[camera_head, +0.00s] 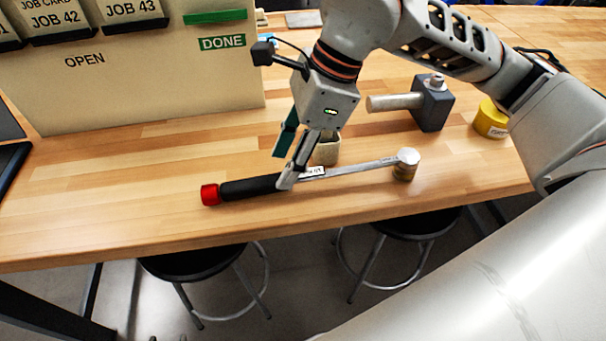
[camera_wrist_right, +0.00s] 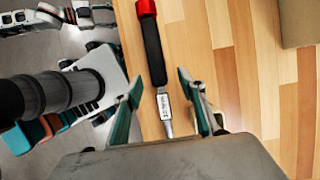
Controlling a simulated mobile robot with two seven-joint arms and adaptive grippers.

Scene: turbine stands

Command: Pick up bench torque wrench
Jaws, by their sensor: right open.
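The bench torque wrench (camera_head: 250,187) lies on the wooden bench near its front edge. It has a red end cap at the left, a black grip, a white label and a steel shaft running right to a round head. My right gripper (camera_head: 285,168) is open, above the wrench where grip meets shaft; a finger hides part of it. In the right wrist view the wrench (camera_wrist_right: 154,55) runs between the two spread fingers of the gripper (camera_wrist_right: 160,88), with no finger visibly closed on it.
A grey-headed hammer (camera_head: 431,104) and a yellow tape roll (camera_head: 491,119) lie at the right. A small pale cup (camera_head: 327,150) stands just behind the wrench. A beige job-card board (camera_head: 140,90) stands at the back left. Stools (camera_head: 205,263) are below the front edge.

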